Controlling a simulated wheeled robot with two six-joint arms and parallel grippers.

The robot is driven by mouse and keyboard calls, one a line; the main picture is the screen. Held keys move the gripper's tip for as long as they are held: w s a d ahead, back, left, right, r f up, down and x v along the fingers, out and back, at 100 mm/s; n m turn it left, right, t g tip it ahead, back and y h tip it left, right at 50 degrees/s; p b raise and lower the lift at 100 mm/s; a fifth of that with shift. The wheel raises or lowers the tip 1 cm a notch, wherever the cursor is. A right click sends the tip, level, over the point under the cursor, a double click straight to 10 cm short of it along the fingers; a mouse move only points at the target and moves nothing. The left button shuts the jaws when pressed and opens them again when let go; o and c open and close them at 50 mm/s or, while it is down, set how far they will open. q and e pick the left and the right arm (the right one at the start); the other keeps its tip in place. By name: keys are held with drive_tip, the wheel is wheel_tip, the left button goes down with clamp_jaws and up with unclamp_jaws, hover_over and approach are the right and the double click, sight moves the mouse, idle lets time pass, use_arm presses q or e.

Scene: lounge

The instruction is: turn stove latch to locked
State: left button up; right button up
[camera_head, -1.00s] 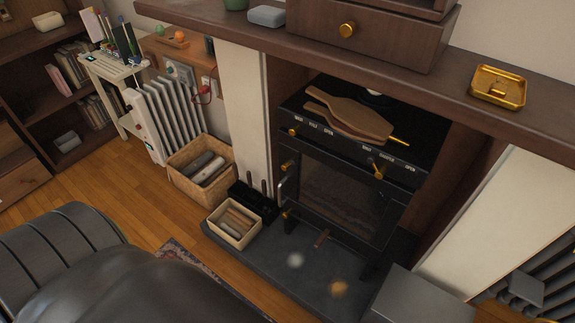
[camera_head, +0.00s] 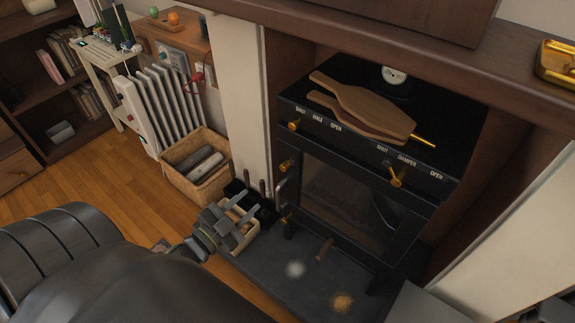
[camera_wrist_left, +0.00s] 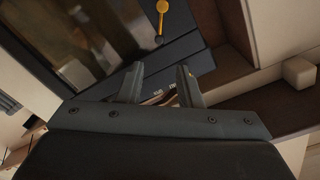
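The black stove (camera_head: 345,165) stands in the fireplace with its glass door (camera_head: 345,195) closed. Brass fittings (camera_head: 286,165) and a silvery handle (camera_head: 281,187) show at the door's left edge; I cannot tell which is the latch or its position. A brass lever (camera_head: 395,179) sits by the damper label. My right gripper is out of view.
A grey hearth slab (camera_head: 265,262) lies in front.

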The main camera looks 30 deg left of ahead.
sight(290, 164)
use_arm(q)
drive_tip(key=w+p, duration=0.1)
drive_tip(key=w, duration=0.4)
drive_tip(key=w+d+p, duration=0.1)
drive_tip(key=w, duration=0.4)
drive_tip(key=w+p, duration=0.1)
drive_tip(key=w, duration=0.4)
drive_tip(key=shift+d, duration=0.3)
drive_tip(key=shift+w, duration=0.65)
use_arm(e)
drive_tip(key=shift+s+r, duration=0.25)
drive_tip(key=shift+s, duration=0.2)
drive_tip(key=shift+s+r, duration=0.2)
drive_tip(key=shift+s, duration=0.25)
use_arm(q)
clamp_jaws()
